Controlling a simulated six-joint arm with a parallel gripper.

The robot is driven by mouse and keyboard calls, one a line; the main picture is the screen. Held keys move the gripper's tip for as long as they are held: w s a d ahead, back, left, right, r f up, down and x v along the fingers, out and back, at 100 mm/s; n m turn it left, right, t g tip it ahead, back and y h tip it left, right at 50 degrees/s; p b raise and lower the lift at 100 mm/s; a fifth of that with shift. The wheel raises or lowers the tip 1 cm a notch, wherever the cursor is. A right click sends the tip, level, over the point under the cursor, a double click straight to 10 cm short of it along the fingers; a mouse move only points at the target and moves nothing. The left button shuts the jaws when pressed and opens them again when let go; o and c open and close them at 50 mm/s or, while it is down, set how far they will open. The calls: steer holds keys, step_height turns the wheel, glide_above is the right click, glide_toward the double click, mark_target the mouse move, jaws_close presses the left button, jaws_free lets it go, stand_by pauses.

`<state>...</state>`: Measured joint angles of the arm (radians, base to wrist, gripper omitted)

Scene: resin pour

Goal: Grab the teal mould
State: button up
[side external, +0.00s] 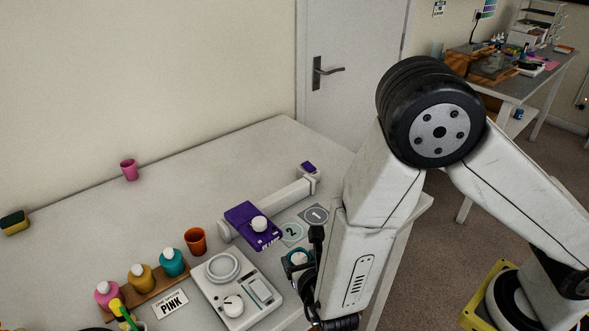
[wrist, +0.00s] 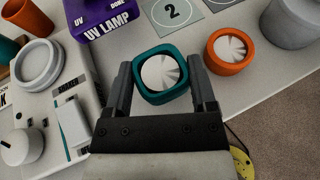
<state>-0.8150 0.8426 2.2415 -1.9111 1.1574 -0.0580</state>
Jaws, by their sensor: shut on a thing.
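The teal mould (wrist: 139,64) is a rounded square ring with a pale, faceted inside, seen in the wrist view. It sits between the two dark fingers of my gripper (wrist: 161,84), which are shut on it from both sides. In the side view a small part of the teal mould (side external: 298,257) shows beside my arm, and my gripper is mostly hidden there. I cannot tell whether the mould touches the table.
An orange mould (wrist: 231,51) lies right of my gripper, near the table edge. A white scale-like device (side external: 240,287) and a purple UV lamp (side external: 246,221) stand to the left. Numbered mats (side external: 315,214) lie behind. An orange cup (side external: 195,241) and bottles (side external: 172,263) stand further left.

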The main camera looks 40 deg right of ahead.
steer(key=shift+r, duration=3.7)
